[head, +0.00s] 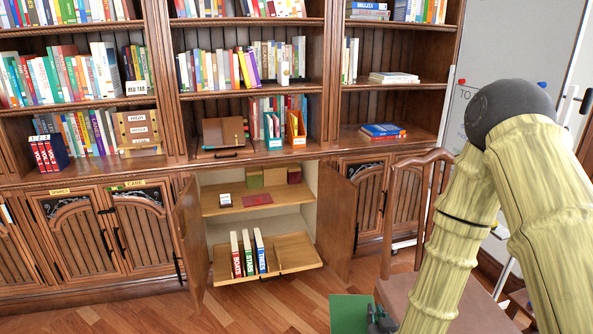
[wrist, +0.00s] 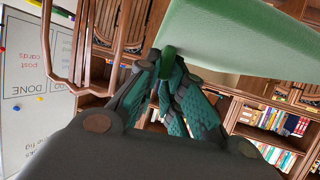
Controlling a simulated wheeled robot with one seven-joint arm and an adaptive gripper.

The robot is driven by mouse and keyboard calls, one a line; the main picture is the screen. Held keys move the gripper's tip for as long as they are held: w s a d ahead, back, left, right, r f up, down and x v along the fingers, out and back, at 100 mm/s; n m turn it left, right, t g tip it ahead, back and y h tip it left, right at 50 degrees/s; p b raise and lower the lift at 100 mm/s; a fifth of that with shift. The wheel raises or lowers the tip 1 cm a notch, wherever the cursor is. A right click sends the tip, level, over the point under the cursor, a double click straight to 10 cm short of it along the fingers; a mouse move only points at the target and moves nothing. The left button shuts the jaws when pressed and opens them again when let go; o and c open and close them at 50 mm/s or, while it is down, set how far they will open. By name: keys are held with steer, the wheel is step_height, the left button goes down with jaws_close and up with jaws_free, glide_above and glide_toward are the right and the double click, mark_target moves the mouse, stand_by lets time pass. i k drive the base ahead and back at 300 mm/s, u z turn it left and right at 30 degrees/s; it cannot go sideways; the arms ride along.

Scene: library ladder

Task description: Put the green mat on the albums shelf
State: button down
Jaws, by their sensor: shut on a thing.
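The green mat (head: 348,312) is at the bottom of the head view, low in front of the open cabinet. My gripper (head: 378,318) is shut on its edge. In the wrist view the mat (wrist: 235,40) stretches right from the closed fingertips (wrist: 170,62). The open cabinet has an upper shelf (head: 225,207) and a lower pulled-out shelf (head: 290,246). Three upright albums (head: 248,254) in white, red, green and blue stand on the left part of the lower shelf. Its right part, beyond a low divider, looks bare. I cannot read any shelf label there.
The upper shelf holds a red mat (head: 257,199), a small white box (head: 225,200) and several small boxes at the back. The open cabinet doors (head: 335,212) flank the shelves. A wooden chair (head: 415,205) and whiteboard (head: 510,60) stand right. Floor (head: 250,310) is clear before the cabinet.

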mark_target(289, 195)
steer(key=i, duration=1.75)
steer(key=u, duration=0.5)
steer(key=i, duration=1)
steer(key=u, duration=0.05)
